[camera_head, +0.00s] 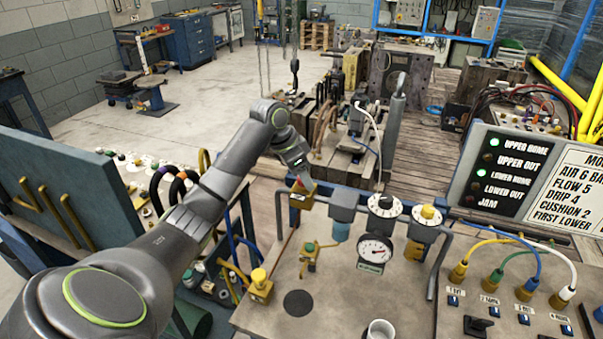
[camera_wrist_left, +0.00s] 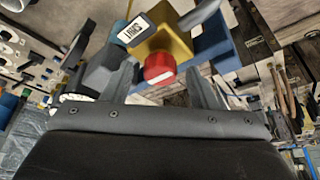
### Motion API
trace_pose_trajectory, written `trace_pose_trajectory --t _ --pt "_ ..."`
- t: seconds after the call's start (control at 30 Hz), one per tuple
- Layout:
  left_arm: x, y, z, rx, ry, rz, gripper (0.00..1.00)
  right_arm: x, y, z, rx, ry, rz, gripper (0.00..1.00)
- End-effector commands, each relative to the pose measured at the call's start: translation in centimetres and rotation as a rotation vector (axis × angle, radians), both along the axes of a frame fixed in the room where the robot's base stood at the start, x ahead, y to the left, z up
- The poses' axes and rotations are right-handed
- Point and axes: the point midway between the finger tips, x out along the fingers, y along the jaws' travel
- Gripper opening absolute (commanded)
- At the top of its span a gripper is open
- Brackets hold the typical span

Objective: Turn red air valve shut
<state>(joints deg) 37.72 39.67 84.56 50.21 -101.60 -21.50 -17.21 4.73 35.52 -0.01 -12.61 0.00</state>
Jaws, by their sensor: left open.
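The red air valve knob (camera_wrist_left: 160,68) sits on a yellow valve body (camera_wrist_left: 172,38) with a white label in the left wrist view. In the head view the yellow body (camera_head: 301,201) is on the pipe at the panel's back left, with a little red (camera_head: 299,187) showing on it. My left gripper (camera_head: 299,174) is just above the valve and hides part of it. In the left wrist view its two fingers (camera_wrist_left: 160,76) are apart, with the red knob between them in the picture. Contact cannot be told. My right gripper is not in view.
A yellow push valve (camera_head: 260,285) stands left.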

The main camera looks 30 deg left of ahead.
Motion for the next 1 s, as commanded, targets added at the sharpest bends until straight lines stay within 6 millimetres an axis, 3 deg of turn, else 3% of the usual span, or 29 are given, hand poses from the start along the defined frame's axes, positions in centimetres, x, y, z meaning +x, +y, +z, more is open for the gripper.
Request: trace_pose_trajectory --t 0.07,0.37,0.73,1.0 --pt "0.0 0.0 0.0 0.0 0.0 0.0 0.49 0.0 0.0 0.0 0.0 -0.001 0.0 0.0" --pt "0.0 0.0 0.1 0.0 0.0 0.0 0.1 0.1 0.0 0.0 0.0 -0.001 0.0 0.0" --pt "0.0 0.1 0.2 -0.001 0.001 -0.057 0.09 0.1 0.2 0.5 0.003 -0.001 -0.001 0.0" --pt "0.2 0.1 0.3 -0.002 0.0 -0.242 0.09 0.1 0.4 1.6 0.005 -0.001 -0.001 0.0"
